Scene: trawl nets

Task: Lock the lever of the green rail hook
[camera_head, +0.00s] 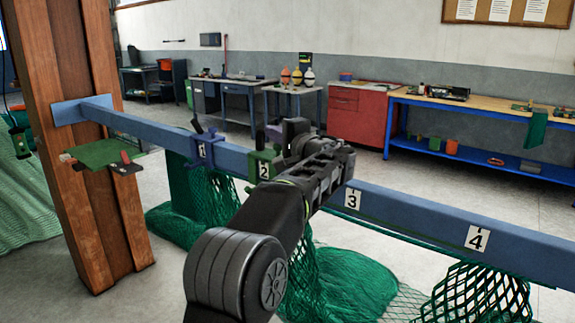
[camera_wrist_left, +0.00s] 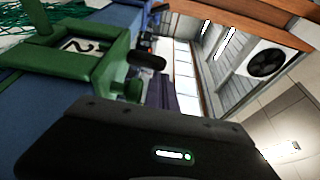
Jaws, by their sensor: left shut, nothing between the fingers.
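The green rail hook (camera_head: 258,171) sits on the blue rail around plate 2, just left of my left gripper. Its dark lever (camera_head: 260,140) stands up above the rail. In the left wrist view the green hook (camera_wrist_left: 108,70) frames the plate, and its black lever knob (camera_wrist_left: 147,61) sticks out to the side. My left gripper (camera_head: 297,130) is shut and empty, above the rail beside the hook. The arm hides part of the hook's right side, and I cannot tell whether the gripper touches the lever. My right gripper is not in view.
The blue rail (camera_head: 410,213) runs from a wooden post (camera_head: 75,130) to the right edge. A blue hook (camera_head: 203,150) with a black lever sits at plate 1. Green nets (camera_head: 345,285) hang below. A small shelf (camera_head: 105,155) holds tools at the post.

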